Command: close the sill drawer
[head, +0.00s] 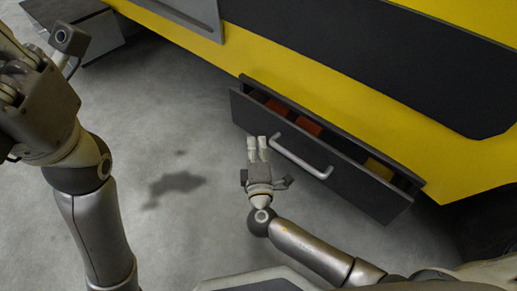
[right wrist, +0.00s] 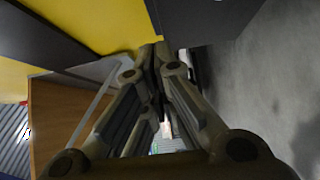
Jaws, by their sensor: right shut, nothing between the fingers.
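The sill drawer (head: 345,172) is dark grey and stands open, pulled out from the yellow and black body. A light grey bar handle (head: 301,157) is on its front. My right gripper (head: 257,138) is shut and empty, with its fingertips at the drawer front, left of the handle; I cannot tell whether they touch. Its closed fingers also show in the right wrist view (right wrist: 158,50). My left gripper (head: 14,75) is cut off at the left edge, and its fingertips are hidden, so its opening cannot be judged.
Orange-red items (head: 308,125) and a yellow item (head: 378,168) lie inside the drawer. The yellow body (head: 455,165) rises behind it. A grey box (head: 90,35) stands at the upper left. The grey floor (head: 165,110) in front of the drawer is clear.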

